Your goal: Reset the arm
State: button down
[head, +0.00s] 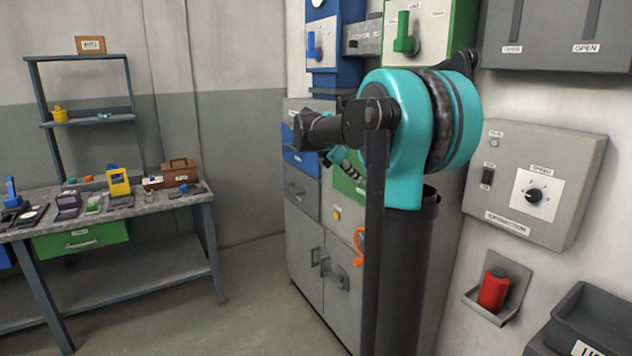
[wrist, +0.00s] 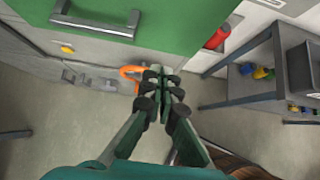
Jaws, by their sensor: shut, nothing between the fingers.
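My gripper (wrist: 160,82) shows in the wrist view with its fingers together and nothing between them. It hangs in free air in front of the green drawer (wrist: 150,22) of the grey cabinet. In the head view my teal and black arm is folded in front of the cabinet (head: 310,248), and the gripper is mostly hidden behind it. An orange hooked handle (head: 359,246) shows on the cabinet front; in the wrist view it lies just beyond the fingertips, and I cannot tell whether they touch.
A workbench (head: 150,206) with several small items stands at the left, under a shelf (head: 85,121). A control box (head: 537,180) with a knob and a red object (head: 493,290) in a holder are on the right wall. The floor (head: 225,310) between bench and cabinet is clear.

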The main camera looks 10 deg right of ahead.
jog(key=s+a+f+m+y, duration=0.3)
jog(key=s+a+f+m, duration=0.1)
jog(key=s+f+m, duration=0.3)
jog(key=s+a+f+m+t+y, duration=0.1)
jog(key=s+a+f+m, duration=0.4)
jog(key=s+f, duration=0.7)
jog(key=s+a+f+m+y, duration=0.4)
jog(key=s+a+f+m, duration=0.1)
jog(key=s+f+m, duration=0.4)
jog(key=shift+s+f+m+y, duration=0.3)
jog(key=shift+s+f, duration=0.45)
jog(key=shift+f, duration=0.2)
